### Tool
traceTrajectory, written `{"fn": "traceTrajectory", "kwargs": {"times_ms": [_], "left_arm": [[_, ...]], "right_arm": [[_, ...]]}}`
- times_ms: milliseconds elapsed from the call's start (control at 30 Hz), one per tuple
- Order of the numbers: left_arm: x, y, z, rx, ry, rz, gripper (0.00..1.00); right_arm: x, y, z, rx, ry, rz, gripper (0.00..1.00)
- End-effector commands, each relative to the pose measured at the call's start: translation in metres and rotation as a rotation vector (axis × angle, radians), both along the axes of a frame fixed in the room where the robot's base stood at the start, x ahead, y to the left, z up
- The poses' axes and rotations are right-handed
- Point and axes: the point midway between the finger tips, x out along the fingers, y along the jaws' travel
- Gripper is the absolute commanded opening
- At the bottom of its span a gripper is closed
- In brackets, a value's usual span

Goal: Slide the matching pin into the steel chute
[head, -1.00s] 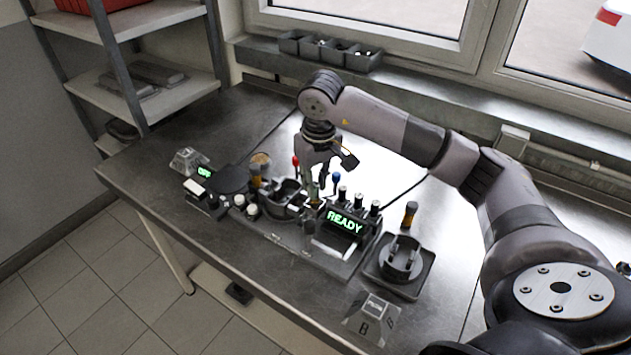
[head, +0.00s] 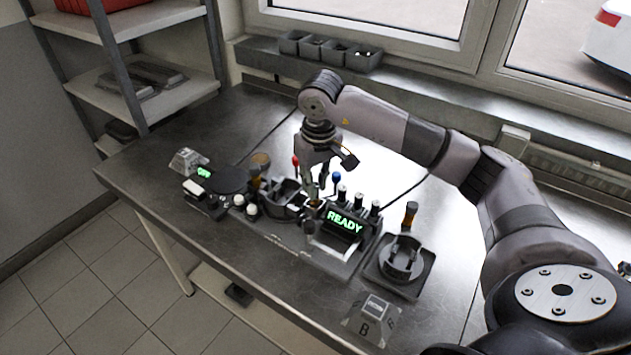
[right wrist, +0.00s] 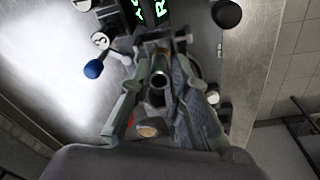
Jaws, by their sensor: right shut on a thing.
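My right gripper (head: 312,196) points down over the middle of the grey fixture and is shut on a small metal pin (right wrist: 160,76). The right wrist view shows the pin's round, dark-centred end between the two fingers. The steel chute (head: 331,248) seems to be the bright metal part below the green READY display (head: 345,222); its opening cannot be made out. The pin's lower end is hidden in the head view, so I cannot tell whether it touches the fixture. My left gripper is not in view.
Several dark posts with white numbered caps (head: 359,199) stand behind the display. A blue-knobbed lever (head: 336,177) and a red-knobbed lever (head: 295,161) stand close to the gripper. A round holder on a tray (head: 421,284) is at right. The table's left front (head: 160,190) is clear.

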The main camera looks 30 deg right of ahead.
Motion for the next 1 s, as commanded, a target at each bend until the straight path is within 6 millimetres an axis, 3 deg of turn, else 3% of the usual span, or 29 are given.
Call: {"fn": "traceTrajectory", "kwargs": {"times_ms": [1000], "left_arm": [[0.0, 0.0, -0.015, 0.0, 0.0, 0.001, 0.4]], "right_arm": [[0.0, 0.0, -0.016, 0.0, -0.001, -0.001, 0.0]]}}
